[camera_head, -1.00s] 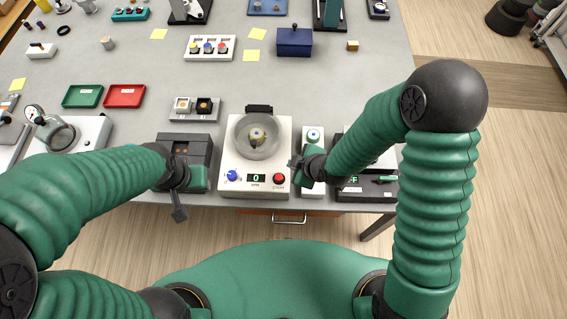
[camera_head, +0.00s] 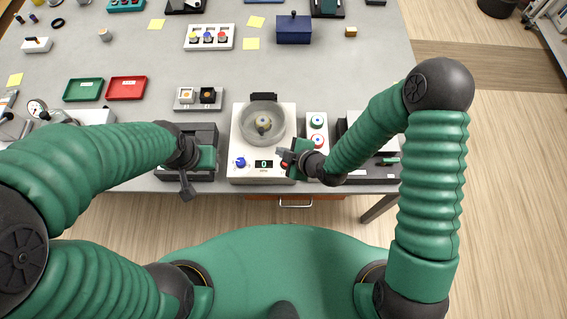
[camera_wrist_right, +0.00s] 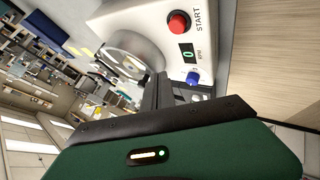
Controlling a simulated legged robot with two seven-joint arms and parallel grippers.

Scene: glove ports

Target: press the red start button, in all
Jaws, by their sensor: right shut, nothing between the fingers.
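The red start button (camera_wrist_right: 178,23) is a round red cap on the white front of the centrifuge-like machine (camera_head: 239,130), beside the word START in the right wrist view. In the head view the button (camera_head: 284,165) is partly hidden by my right gripper (camera_head: 285,156). That gripper is shut and empty, with its fingertips over the machine's front right corner. In the right wrist view its fingers (camera_wrist_right: 157,90) appear apart from the button. The display (camera_head: 264,164) reads 0. My left gripper (camera_head: 185,192) hangs in front of a dark device; its jaw opening is unclear.
A blue knob (camera_head: 240,162) is left of the display. A white panel with round buttons (camera_head: 317,122) stands close to the machine's right. A dark box (camera_head: 202,138) stands to its left. Green and red trays (camera_head: 127,88) lie farther left.

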